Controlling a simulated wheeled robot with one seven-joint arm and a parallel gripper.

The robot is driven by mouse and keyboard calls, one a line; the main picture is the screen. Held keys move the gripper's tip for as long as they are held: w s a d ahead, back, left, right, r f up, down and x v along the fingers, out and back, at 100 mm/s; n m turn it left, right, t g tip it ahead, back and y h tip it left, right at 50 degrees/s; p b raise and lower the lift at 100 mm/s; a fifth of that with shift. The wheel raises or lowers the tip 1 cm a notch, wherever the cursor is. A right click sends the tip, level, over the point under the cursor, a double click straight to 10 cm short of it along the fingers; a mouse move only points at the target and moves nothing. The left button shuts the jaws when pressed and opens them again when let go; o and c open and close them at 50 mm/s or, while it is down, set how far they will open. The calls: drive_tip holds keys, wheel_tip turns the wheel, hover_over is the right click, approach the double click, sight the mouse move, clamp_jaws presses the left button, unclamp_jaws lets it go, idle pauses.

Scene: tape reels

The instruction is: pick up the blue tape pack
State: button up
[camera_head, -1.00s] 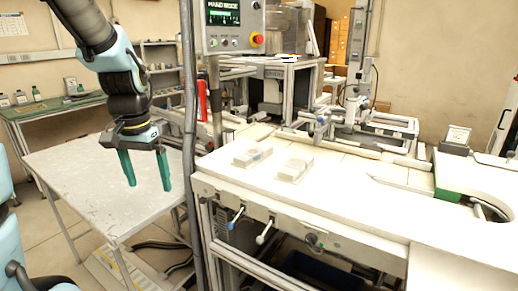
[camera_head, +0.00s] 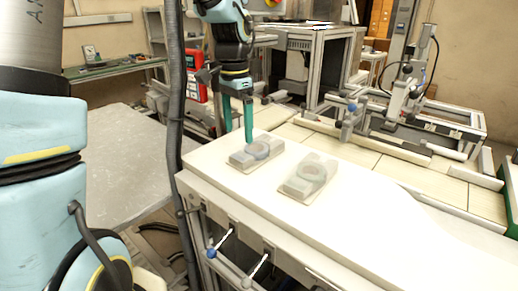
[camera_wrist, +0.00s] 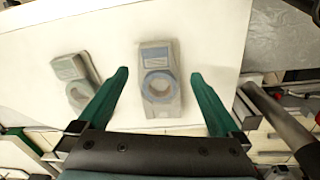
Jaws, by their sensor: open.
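The blue tape pack (camera_head: 256,153) lies flat on the white work surface (camera_head: 345,228), a grey pack with a bluish ring. In the wrist view the blue tape pack (camera_wrist: 157,64) is near the centre, between the fingertip lines and beyond the tips. My gripper (camera_head: 238,132) is open and empty, its green fingers pointing down just above and behind that pack. In the wrist view my gripper (camera_wrist: 160,74) shows both fingers spread wider than the pack. I cannot tell the exact height gap.
A second pack (camera_head: 309,178) with a greenish-grey ring lies to the right of the blue one. A dark vertical pole (camera_head: 176,120) stands left of the work surface. A machine frame (camera_head: 405,95) stands behind. The surface in front is clear.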

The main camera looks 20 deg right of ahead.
sight(242, 155)
drive_tip(key=f, duration=0.2)
drive_tip(key=f+p, duration=0.1)
drive_tip(key=f, duration=0.2)
drive_tip(key=f+p, duration=0.1)
drive_tip(key=f, duration=0.1)
drive_tip(key=shift+s+d+f, duration=0.15)
drive_tip(key=shift+s+f, duration=0.05)
drive_tip(key=shift+s, duration=0.1)
drive_tip(key=c, duration=1.3)
